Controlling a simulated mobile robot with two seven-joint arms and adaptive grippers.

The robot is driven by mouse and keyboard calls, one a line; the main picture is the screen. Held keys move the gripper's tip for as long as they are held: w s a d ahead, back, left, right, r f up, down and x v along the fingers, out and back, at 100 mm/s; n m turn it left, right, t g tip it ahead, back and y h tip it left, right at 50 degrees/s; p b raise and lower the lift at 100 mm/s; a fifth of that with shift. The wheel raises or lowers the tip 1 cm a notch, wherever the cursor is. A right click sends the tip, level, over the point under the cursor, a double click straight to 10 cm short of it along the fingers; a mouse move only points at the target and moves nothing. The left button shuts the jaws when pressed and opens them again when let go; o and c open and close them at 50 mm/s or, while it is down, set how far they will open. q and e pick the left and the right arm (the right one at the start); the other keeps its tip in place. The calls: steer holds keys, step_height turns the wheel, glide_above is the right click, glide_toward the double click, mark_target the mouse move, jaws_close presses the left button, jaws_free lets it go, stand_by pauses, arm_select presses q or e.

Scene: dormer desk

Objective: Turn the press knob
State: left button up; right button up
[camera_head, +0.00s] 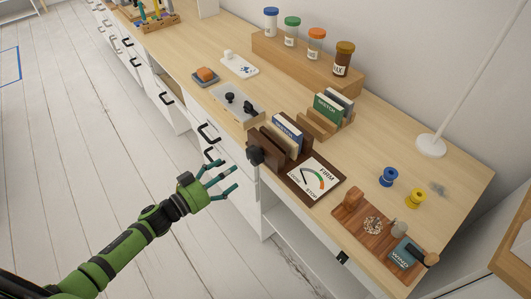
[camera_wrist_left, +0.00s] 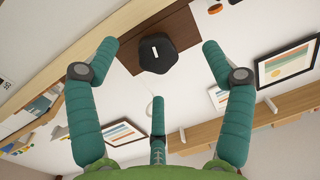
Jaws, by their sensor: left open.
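The press is a dark brown wooden stand (camera_head: 290,165) on the desk, holding upright books (camera_head: 288,134). Its black knob (camera_head: 255,155) sticks out from its front side, over the desk edge. In the left wrist view the knob (camera_wrist_left: 157,54) is dark and faceted, with a short white mark, on a brown wooden face (camera_wrist_left: 180,30). A dial card (camera_head: 316,178) beside the books reads LOOSE, FIRM and STOP. My left gripper (camera_head: 222,176) is open and empty, its teal fingers pointing at the knob. The knob lies between the spread fingers in the wrist view, with gaps around it.
A grey tray with black knobs (camera_head: 220,93) stands left of the press. A green-fronted book rack (camera_head: 325,118) is behind it. A wooden tray (camera_head: 347,222), blue spool (camera_head: 388,177) and yellow spool (camera_head: 415,198) are at right. Drawer handles (camera_head: 209,133) protrude below the edge.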

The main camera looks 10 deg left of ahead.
mark_target(250, 157)
arm_select(q)
steer(key=shift+w+d+r+m+g+h, duration=0.15)
steer(key=shift+w+d+r+m+h, duration=0.1)
steer(key=shift+d+r+h, duration=0.3)
steer(key=shift+w+d+r+m+g+h, duration=0.15)
steer(key=shift+d+r+m+h, duration=0.1)
steer(key=shift+d+r, duration=0.35)
steer(key=shift+p+x, duration=0.3)
steer(key=shift+x, duration=2.75)
steer(key=shift+a, duration=0.1)
steer(key=shift+w+r, duration=0.1)
steer(key=c, duration=1.2)
